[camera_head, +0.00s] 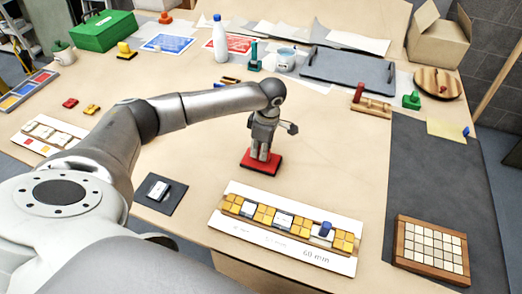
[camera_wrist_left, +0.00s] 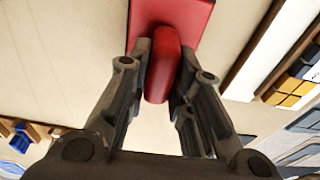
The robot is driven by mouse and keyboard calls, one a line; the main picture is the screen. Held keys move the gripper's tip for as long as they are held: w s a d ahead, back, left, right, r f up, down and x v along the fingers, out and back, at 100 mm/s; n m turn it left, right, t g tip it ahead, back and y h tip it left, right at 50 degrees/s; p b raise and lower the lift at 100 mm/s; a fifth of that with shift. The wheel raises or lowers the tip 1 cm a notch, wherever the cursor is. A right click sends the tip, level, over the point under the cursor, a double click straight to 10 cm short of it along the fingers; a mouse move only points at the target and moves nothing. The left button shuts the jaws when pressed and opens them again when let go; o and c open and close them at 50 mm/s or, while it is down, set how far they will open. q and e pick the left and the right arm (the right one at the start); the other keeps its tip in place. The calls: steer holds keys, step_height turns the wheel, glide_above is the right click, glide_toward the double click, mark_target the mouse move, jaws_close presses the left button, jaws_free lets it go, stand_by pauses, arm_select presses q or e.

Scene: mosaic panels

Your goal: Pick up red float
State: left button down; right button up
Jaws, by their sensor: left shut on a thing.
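The red float (camera_head: 261,162) is a flat red plate with a raised rounded handle. It sits on or just above the table's middle; I cannot tell which. My left gripper (camera_head: 262,150) points down over it. In the left wrist view, the gripper (camera_wrist_left: 160,88) has its two fingers closed on both sides of the red handle (camera_wrist_left: 161,65), and the red plate (camera_wrist_left: 190,15) shows beyond it. My right gripper does not show in either view.
In front is a white panel (camera_head: 290,252) with yellow tiles and a blue knob. A small dark tile pad (camera_head: 160,194) lies to the left. A framed tile grid (camera_head: 430,268) is on the dark mat at right. Bare table surrounds the float.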

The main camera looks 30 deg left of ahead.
arm_select(q)
steer(key=shift+r, duration=0.45)
steer(key=s+d+r+b, duration=0.2)
steer(key=s+d+r, duration=0.5)
steer(key=s+r, duration=0.4)
steer(key=shift+s+d+r, duration=0.2)
steer(key=shift+s+r, duration=0.15)
steer(key=shift+s, duration=0.15)
steer(key=c, duration=1.8)
jaws_free()
steer(key=shift+c, duration=0.2)
steer(key=shift+f, duration=0.1)
steer(key=c, duration=0.4)
